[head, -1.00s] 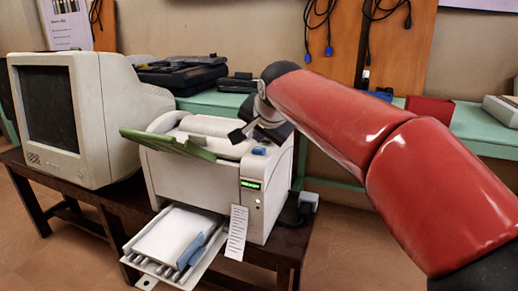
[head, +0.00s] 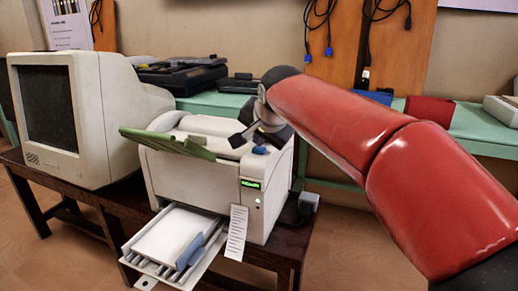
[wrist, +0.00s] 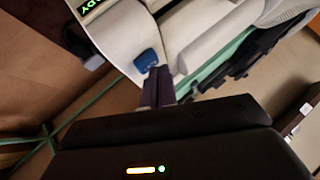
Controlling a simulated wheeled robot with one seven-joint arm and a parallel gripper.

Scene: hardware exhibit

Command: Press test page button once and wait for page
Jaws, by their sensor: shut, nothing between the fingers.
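The beige printer (head: 195,176) stands on a dark wooden table. A blue button (head: 259,150) sits at its top right front corner; no label on it is readable. It also shows in the wrist view (wrist: 146,61). My gripper (head: 238,139) is shut and empty, above the printer top just behind and left of the button. In the wrist view the fingertips (wrist: 158,72) are right by the button's edge; I cannot tell whether they touch it. A small green-lit display (head: 251,184) is on the printer front; the wrist view shows its letters "DY".
The output tray (head: 203,262) holds white paper and a blue piece. A green flap (head: 168,143) is raised at the printer's left. A paper strip (head: 237,232) hangs at the front. An old monitor (head: 95,115) stands left. A green table (head: 470,122) runs behind.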

